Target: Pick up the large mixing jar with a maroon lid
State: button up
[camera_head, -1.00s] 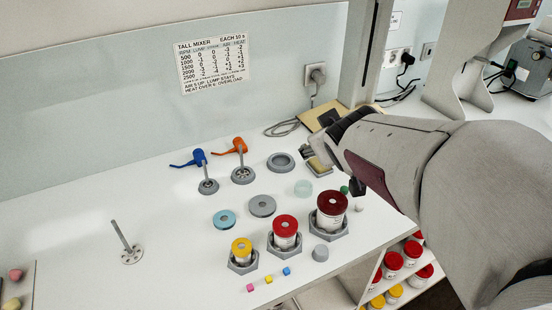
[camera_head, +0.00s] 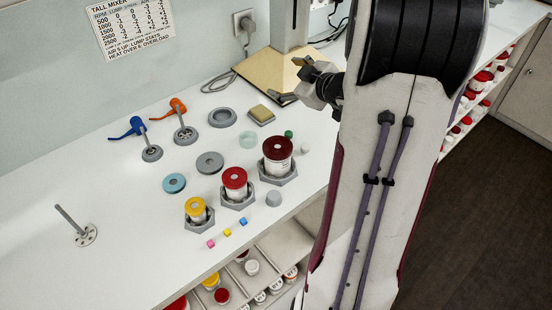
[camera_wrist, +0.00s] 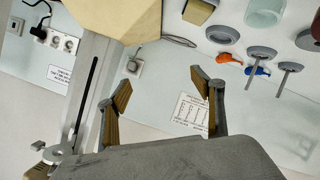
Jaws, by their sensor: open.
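The large mixing jar with a maroon lid (camera_head: 277,154) stands upright in a grey hexagonal holder (camera_head: 290,179) near the front edge of the bench. It is the rightmost and biggest of three jars in a row. My gripper (camera_head: 290,97) is to the upper right of the jar in the head view, raised near the mixer's tan base and apart from the jar. In the wrist view my gripper (camera_wrist: 163,105) has its two fingers spread wide with nothing between them.
A red-lidded jar (camera_head: 234,184) and a yellow-lidded jar (camera_head: 196,210) stand left of the large jar. A grey knob (camera_head: 273,198) is close in front. Behind are a pale green cup (camera_head: 248,140) and a grey ring (camera_head: 222,117). The tall mixer's base (camera_head: 272,72) stands behind.

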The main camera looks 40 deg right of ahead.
aim_at(278, 158)
jog(key=s+f+y, duration=0.3)
jog(key=s, duration=0.1)
jog(key=s+f+n+t+y, duration=0.1)
jog(key=s+f+y, duration=0.1)
jog(key=s+f, duration=0.1)
jog(key=s+a+f+t+y, duration=0.1)
jog(key=s+f+y, duration=0.2)
jog(key=s, duration=0.3)
jog(key=shift+f+n+y, duration=0.3)
jog(key=shift+f, duration=0.1)
jog(key=s+a+y, duration=0.1)
jog(key=s, duration=0.1)
jog(key=s+a+f+y, duration=0.1)
jog(key=s+a, duration=0.1)
jog(key=s+a+f+y, duration=0.1)
jog(key=s+a, duration=0.1)
jog(key=shift+a+g+y, duration=0.1)
jog(key=shift+g+y, duration=0.3)
jog(key=shift+w, duration=0.1)
jog(key=shift+x, duration=1.3)
